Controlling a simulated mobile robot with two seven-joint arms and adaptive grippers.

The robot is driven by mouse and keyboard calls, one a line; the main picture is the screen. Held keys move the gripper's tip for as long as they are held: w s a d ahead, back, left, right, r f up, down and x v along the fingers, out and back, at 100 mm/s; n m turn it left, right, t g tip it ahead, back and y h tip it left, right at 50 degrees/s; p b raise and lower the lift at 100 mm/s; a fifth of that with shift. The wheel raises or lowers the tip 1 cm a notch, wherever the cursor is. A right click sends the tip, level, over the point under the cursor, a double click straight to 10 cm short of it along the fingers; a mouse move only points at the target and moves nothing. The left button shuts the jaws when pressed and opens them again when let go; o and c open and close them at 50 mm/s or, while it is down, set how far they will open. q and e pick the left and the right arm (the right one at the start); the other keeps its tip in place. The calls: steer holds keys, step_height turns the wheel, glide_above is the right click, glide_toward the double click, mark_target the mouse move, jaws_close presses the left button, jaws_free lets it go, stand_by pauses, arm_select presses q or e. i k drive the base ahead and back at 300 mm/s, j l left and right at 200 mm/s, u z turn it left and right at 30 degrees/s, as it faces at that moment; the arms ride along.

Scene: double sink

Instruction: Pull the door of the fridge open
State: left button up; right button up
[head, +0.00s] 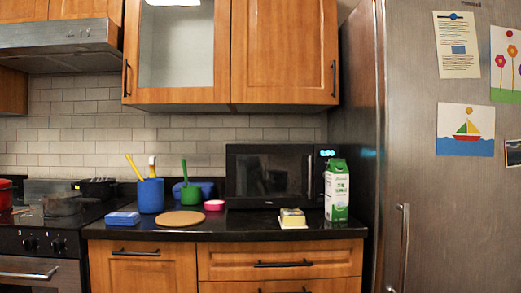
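The fridge (450,185) is a tall stainless steel unit filling the right side of the head view. Its door front carries several paper drawings and looks shut. A vertical metal handle (404,245) sits near the door's left edge, low in the picture, and its lower end runs toward the bottom of the frame. Neither of my grippers shows in the head view.
Left of the fridge is a black counter (260,228) with a microwave (275,175), a green and white carton (337,190), a blue cup with utensils (151,194) and a round board (180,218). A stove (45,230) stands far left. Wooden cabinets (285,50) hang above.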

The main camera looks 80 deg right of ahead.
mark_target(450, 223)
steer(key=z, duration=3.6)
